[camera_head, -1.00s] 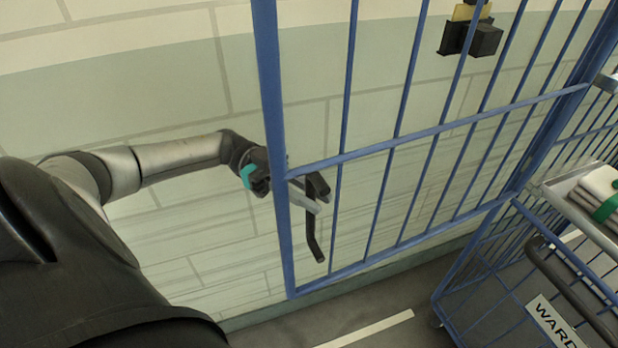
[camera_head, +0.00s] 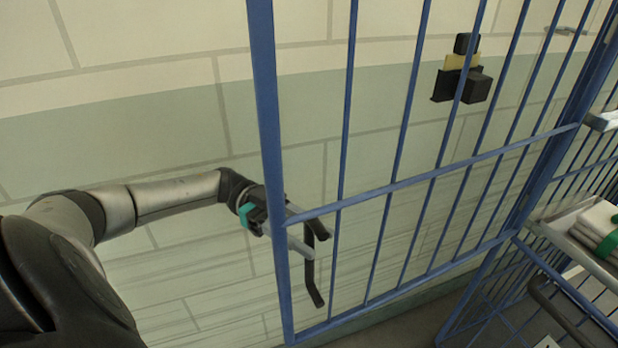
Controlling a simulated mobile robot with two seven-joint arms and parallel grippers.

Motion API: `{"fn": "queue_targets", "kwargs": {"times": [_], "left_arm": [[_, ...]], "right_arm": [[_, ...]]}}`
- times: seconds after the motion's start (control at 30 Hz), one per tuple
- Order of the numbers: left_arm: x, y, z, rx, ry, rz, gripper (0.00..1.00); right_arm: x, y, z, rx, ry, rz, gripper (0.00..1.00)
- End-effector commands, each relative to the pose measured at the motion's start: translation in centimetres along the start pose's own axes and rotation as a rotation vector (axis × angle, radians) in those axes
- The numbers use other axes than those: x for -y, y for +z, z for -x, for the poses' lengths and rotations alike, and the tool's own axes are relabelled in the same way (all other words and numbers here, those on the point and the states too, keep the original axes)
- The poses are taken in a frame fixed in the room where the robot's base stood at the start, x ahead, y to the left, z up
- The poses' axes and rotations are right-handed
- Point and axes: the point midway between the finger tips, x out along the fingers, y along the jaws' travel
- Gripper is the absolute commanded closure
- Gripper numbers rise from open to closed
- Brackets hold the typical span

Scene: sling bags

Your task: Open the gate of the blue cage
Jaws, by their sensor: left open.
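The blue cage's gate (camera_head: 395,187) is a blue barred frame that stands swung out to the left from the cage (camera_head: 566,262) at the right. A black bar handle (camera_head: 313,280) hangs near the gate's free left edge. My left gripper (camera_head: 312,231) is open, at the gate's left upright post, partly behind it. Its fingers are close to the top of the black handle; I cannot tell whether they touch it. My right gripper is not in view.
A tiled wall (camera_head: 140,130) stands behind the gate, with a black wall-mounted box (camera_head: 462,80) on it. At the right, a shelf (camera_head: 560,235) holds folded white cloth with a green band (camera_head: 600,235). Grey floor shows at the bottom.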

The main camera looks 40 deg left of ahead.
Motion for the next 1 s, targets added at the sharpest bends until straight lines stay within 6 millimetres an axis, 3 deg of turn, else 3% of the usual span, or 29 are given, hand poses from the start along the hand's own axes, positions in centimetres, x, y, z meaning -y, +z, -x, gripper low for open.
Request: {"fn": "queue_targets", "kwargs": {"times": [0.6, 0.8, 1.0], "left_arm": [[-0.1, -14.4, 0.0, 0.003, 0.002, 0.001, 0.48], [0.0, -17.6, 0.0, 0.003, 0.001, 0.001, 0.48], [0.0, -18.9, 0.0, 0.0, 0.001, 0.002, 0.48]], "right_arm": [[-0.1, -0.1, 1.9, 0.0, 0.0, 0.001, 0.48], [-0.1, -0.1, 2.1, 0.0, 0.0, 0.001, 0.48], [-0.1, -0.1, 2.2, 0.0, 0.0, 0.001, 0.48]]}}
